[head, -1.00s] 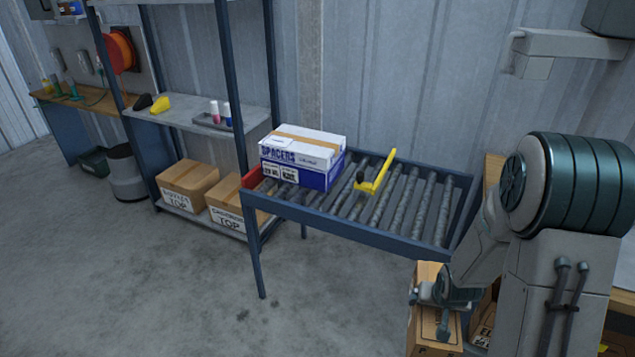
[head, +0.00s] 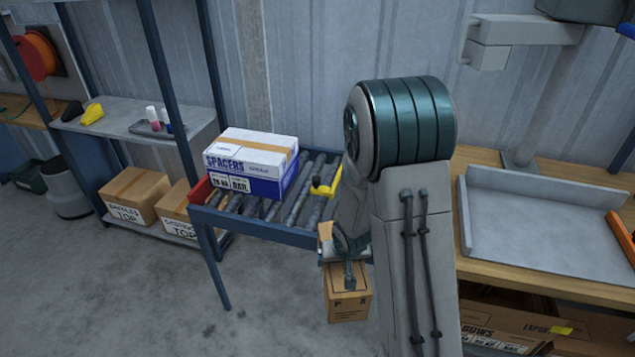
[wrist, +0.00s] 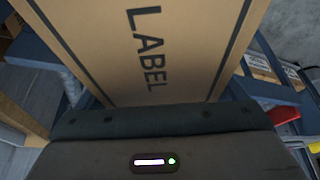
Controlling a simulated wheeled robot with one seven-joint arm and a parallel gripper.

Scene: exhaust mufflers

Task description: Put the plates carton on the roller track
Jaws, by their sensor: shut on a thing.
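The plates carton (head: 347,293) is a brown box with a large P and S partly visible in the head view. My gripper (head: 345,256) is shut on its top part. In the wrist view the carton (wrist: 150,50) fills the middle and shows the word LABEL. The roller track (head: 262,229) has a blue frame and grey rollers. The held carton hangs in front of the track's near rail in the picture, over the floor. My arm hides the track's right part.
A white and blue spacers box (head: 252,163) sits on the track's left part. A yellow stop arm (head: 328,184) stands on the rollers to its right. A shelf (head: 140,120) with cartons is at left, a wooden bench (head: 540,170) with a grey tray (head: 540,222) at right.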

